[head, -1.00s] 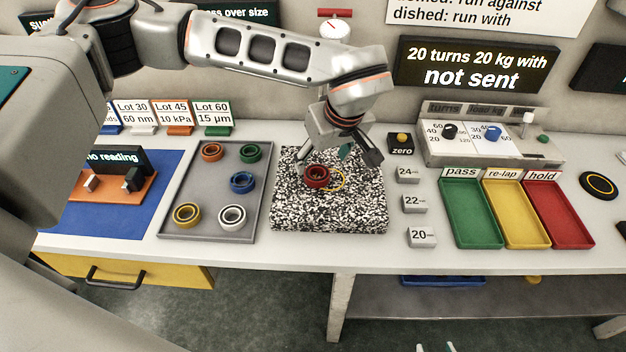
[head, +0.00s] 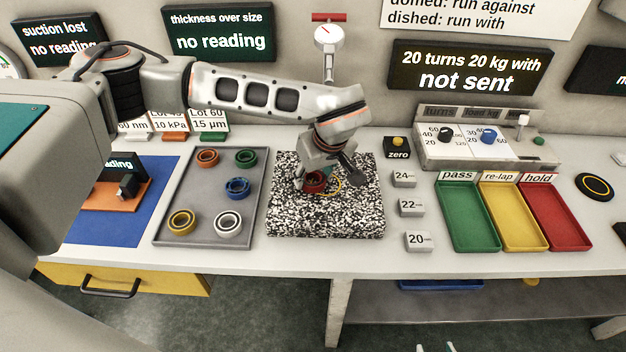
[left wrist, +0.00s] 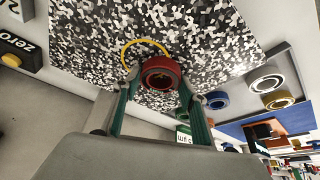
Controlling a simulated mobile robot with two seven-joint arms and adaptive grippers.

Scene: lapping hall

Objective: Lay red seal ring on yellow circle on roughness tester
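My right gripper (head: 435,348) shows only two separated fingertips at the bottom edge, apparently empty.
A grey tray (head: 203,203) with several coloured rings stands left of the block. A red-topped gauge (head: 329,38) rises behind. An orange device sits on a blue mat (head: 95,228).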

